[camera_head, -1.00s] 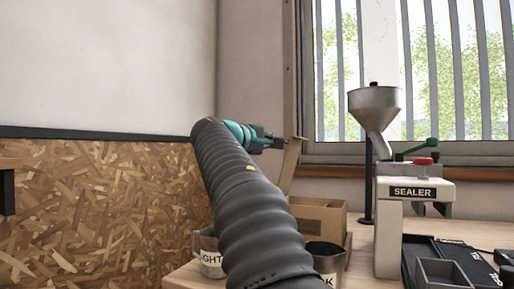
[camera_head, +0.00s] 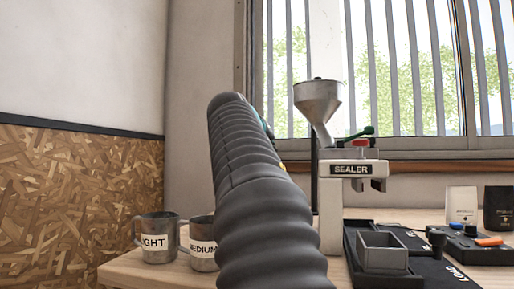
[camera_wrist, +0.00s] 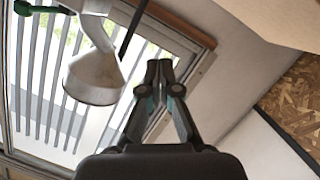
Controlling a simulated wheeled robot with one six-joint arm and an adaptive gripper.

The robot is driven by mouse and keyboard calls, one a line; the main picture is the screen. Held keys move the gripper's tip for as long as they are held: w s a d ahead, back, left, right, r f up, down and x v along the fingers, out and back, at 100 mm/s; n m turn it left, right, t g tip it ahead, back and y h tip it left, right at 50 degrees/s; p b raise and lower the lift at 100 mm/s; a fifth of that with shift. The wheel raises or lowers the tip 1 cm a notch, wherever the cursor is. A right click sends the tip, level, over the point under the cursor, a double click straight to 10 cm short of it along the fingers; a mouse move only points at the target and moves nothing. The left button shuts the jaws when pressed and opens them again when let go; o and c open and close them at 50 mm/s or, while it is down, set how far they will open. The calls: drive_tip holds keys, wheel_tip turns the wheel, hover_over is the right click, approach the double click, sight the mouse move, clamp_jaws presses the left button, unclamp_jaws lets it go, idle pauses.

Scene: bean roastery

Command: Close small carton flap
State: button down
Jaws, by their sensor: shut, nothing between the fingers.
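My gripper (camera_wrist: 159,68) is shut, with its fingertips together and nothing between them in the wrist view. In the head view my dark ribbed arm hides the gripper; only a sliver of teal shows at its upper right edge. The small carton and its flap are hidden behind my arm in the head view. A plain tan surface (camera_wrist: 272,18) fills the upper right of the wrist view, apart from the fingertips in the picture. It may be carton board, but I cannot tell. The flap's present angle cannot be seen.
Labelled mugs (camera_head: 158,240) stand on the wooden table (camera_head: 130,272) left of my arm. The sealer (camera_head: 348,185) and metal hopper (camera_head: 318,100) stand right of it. A grey open box (camera_head: 383,252) sits on a dark mat. Pouches (camera_head: 461,205) stand farther right.

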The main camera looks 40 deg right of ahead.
drive_tip(key=f, duration=0.1)
drive_tip(key=s+f+m+b, duration=0.1)
drive_tip(key=s+d+f+m+b, duration=0.1)
drive_tip(key=shift+d+f+t+y, duration=0.1)
drive_tip(key=shift+f+t+y, duration=0.2)
drive_tip(key=shift+y, duration=0.1)
drive_tip(key=shift+s+d+f+b, duration=0.2)
drive_tip(key=shift+f+b, duration=0.4)
drive_tip(key=shift+f, duration=0.15)
drive_tip(key=r+p, duration=0.4)
drive_tip(key=r, duration=0.1)
drive_tip(key=shift+w+a+p, duration=0.3)
drive_tip(key=shift+p, duration=0.05)
drive_tip(key=b+v, duration=0.1)
drive_tip(key=v, duration=0.8)
drive_tip(key=shift+s+a+f, duration=0.25)
drive_tip(key=shift+s+f, duration=0.05)
drive_tip(key=shift+f, duration=0.05)
drive_tip(key=shift+s, duration=0.1)
